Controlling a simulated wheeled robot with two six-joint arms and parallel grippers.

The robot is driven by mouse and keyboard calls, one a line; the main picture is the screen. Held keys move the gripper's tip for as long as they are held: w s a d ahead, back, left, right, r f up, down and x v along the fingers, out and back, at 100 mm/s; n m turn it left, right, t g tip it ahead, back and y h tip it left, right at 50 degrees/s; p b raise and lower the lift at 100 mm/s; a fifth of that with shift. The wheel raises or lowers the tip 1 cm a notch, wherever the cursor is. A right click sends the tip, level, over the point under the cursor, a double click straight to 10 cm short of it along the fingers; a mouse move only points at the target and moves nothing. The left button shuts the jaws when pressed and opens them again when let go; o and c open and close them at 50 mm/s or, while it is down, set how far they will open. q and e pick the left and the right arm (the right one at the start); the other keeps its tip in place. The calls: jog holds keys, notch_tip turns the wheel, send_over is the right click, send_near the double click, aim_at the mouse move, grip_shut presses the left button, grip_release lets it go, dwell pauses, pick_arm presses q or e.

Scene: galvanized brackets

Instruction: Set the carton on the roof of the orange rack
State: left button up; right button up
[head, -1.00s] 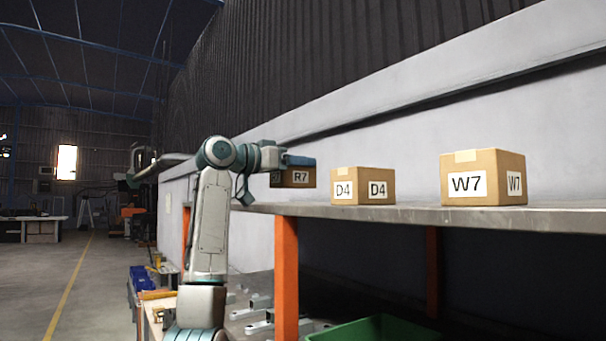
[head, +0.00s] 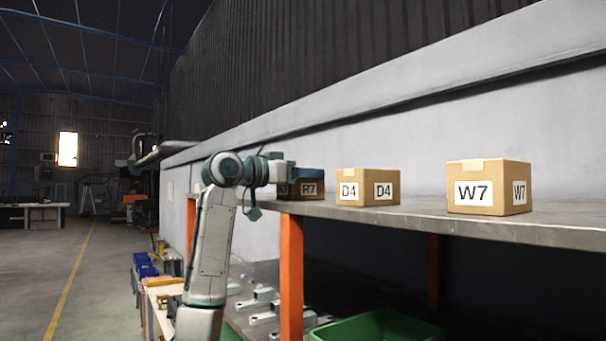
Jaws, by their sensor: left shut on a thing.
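A brown carton labelled R7 (head: 306,189) is at the left end of the grey roof (head: 415,214) of the orange rack (head: 291,270). My left gripper (head: 304,173) is shut on this carton from above and from the left, covering its top. The carton's underside is close to the roof surface; I cannot tell whether it touches. My right gripper is not in view.
A carton labelled D4 (head: 367,175) stands on the roof just right of the held one. A larger W7 carton (head: 489,170) stands farther right. Below the roof are a green bin (head: 378,328) and several metal brackets (head: 262,318). A pale wall runs behind the rack.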

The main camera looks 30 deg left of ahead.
pick_arm(q)
jog(key=o, duration=1.1)
jog(key=shift+w+f, duration=0.15)
jog(key=shift+a, duration=0.1)
jog(key=shift+r, duration=0.25)
jog(key=b+v, duration=0.2)
jog(key=v, duration=0.1)
jog(key=b+v, duration=0.2)
jog(key=shift+f, duration=0.4)
jog(key=b+v, duration=0.1)
jog(key=v, duration=0.1)
jog(key=b+v, duration=0.1)
jog(key=v, duration=0.1)
jog(key=b+v, duration=0.1)
jog(key=v, duration=0.2)
jog(key=shift+r, duration=0.3)
